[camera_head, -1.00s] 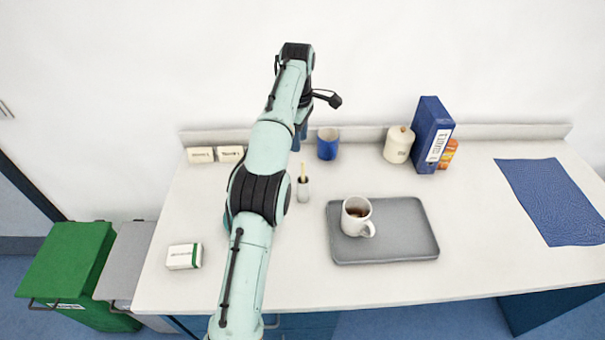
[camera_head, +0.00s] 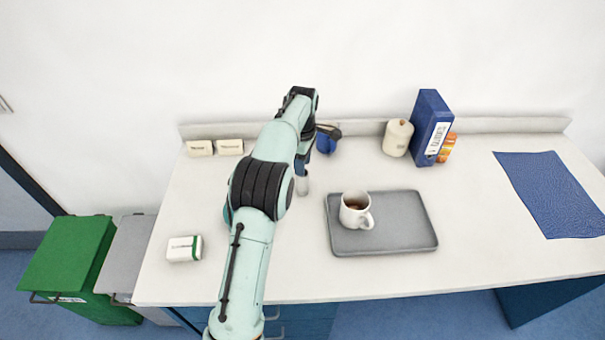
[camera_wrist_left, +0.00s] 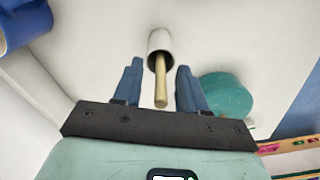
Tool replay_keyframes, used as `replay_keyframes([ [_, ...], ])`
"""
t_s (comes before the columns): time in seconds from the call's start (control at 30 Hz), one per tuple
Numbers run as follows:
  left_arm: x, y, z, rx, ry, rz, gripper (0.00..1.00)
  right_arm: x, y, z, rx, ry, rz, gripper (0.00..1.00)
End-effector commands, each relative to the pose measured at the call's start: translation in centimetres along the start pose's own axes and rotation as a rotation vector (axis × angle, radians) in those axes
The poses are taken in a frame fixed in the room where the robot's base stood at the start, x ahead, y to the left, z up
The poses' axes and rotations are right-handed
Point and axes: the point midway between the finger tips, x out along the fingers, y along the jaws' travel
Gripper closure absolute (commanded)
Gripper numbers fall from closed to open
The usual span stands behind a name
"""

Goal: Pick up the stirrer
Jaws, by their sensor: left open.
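The stirrer (camera_wrist_left: 161,88) is a thin pale wooden stick standing in a small white-grey holder (camera_wrist_left: 159,44) in the left wrist view. In the head view only the lower part of the holder (camera_head: 303,186) shows; the stirrer is hidden behind my gripper. My left gripper (camera_wrist_left: 160,66) is open, with one blue finger on each side of the stirrer and gaps on both sides. In the head view the left gripper (camera_head: 302,170) points down right above the holder. My right gripper is not in view.
A blue mug (camera_head: 326,145) stands close behind the gripper. A grey tray (camera_head: 400,235) with a white mug of tea (camera_head: 355,210) lies to the right. A teal round thing (camera_wrist_left: 226,98) is near the fingers. Canister (camera_head: 397,138) and binder (camera_head: 431,127) stand at the back.

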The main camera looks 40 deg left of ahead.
Motion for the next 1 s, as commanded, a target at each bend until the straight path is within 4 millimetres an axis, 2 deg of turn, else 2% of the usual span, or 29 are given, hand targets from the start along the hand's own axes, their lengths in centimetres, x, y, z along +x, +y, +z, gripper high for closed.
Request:
replay_keyframes([
  [0.1, 0.8, 0.0, 0.0, -0.001, 0.000, 0.001, 0.58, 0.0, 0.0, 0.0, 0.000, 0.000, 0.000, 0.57],
  [0.3, 0.9, 0.0, 0.0, -0.001, 0.000, 0.001, 0.58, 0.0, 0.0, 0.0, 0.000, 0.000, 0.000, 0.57],
  [0.33, 0.9, 0.0, 0.0, -0.001, 0.000, 0.001, 0.62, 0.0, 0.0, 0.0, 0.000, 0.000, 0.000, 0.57],
  [0.43, 0.9, 0.0, 0.0, -0.001, 0.000, 0.001, 0.94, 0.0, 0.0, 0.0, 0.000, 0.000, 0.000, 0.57],
  [0.47, 0.9, 0.0, 0.0, -0.001, 0.000, 0.001, 1.00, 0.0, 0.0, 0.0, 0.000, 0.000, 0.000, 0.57],
  [0.83, 0.7, 0.0, 0.0, -0.001, 0.000, 0.001, 1.00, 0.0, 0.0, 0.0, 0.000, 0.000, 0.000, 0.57],
  [1.0, -0.3, 0.1, 0.0, 0.000, 0.000, 0.003, 1.00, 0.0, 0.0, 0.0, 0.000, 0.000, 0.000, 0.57],
])
